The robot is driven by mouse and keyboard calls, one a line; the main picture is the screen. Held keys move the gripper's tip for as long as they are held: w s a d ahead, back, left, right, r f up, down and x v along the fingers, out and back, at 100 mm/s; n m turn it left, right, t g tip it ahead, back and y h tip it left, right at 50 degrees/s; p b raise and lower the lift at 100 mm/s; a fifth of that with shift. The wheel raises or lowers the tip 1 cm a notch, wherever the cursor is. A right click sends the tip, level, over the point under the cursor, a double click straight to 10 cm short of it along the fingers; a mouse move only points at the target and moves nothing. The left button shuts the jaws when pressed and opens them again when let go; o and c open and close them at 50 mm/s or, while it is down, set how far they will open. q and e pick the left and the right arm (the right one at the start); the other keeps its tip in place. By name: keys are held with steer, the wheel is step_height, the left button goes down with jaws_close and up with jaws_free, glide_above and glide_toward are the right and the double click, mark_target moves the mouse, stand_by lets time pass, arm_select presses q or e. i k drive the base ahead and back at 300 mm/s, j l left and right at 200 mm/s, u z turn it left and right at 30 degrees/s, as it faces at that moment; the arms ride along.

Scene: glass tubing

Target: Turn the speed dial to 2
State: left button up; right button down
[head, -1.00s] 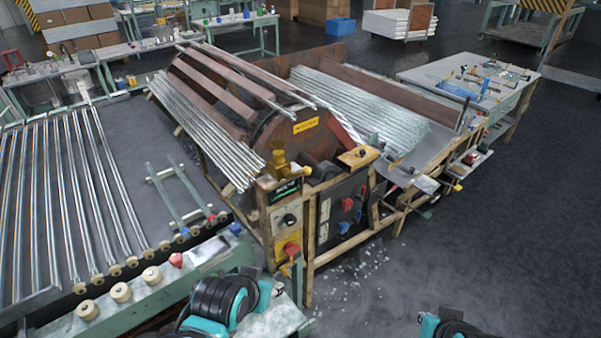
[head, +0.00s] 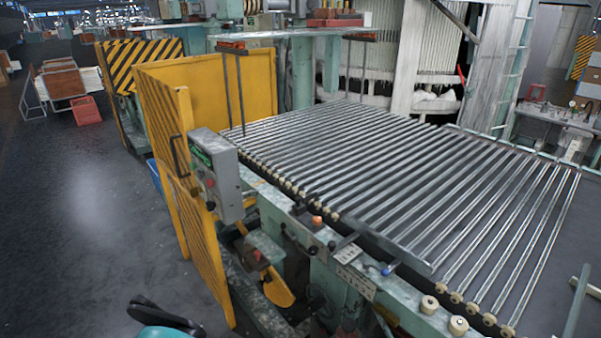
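A grey control box (head: 228,190) stands at the left end of the roller machine, beside the yellow guards. It has a small green display (head: 201,155) and small red controls on its face, which is seen at a steep angle. I cannot make out which control is the speed dial, or any numbers. A lower front rail carries an orange button (head: 316,220), a blue knob (head: 388,270) and pale label plates (head: 355,283). Neither gripper's fingers can be made out. A teal and black part of my arm shows at the bottom left edge, apart from the box.
Yellow guard panels (head: 205,245) stand just left of the control box. The roller bed (head: 350,170) with glass tubes fills the middle and right.

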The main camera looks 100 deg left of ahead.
mark_target(210, 205)
steer(key=u, duration=3.95)
